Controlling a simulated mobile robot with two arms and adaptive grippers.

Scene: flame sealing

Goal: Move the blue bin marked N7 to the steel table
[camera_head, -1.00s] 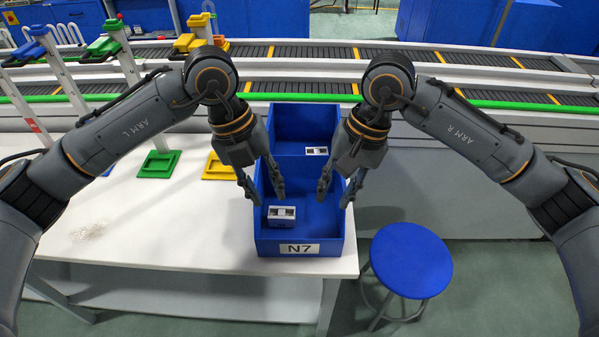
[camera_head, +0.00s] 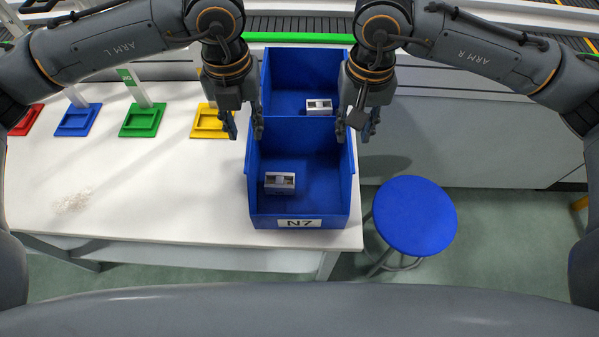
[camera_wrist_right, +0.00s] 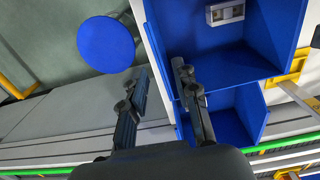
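The blue bin marked N7 (camera_head: 340,218) stands on a white table near its right end, with a small grey-and-white boxy part (camera_head: 280,182) inside. It also shows in the right wrist view (camera_wrist_right: 215,68). My left gripper (camera_head: 243,130) is open at the bin's left wall near its back, fingers apart on either side of the wall line. My right gripper (camera_head: 353,128) is open at the right wall. In the right wrist view, its fingers (camera_wrist_right: 159,70) are apart, one over the bin and one outside it; neither visibly grips the wall. I cannot identify a steel table.
A second blue bin (camera_head: 285,75) with a similar part (camera_head: 319,107) stands directly behind. A blue stool (camera_head: 413,215) is at the table's right. Coloured stand bases, including a yellow one (camera_head: 208,123), line the white table (camera_head: 160,190) at left. A conveyor runs behind.

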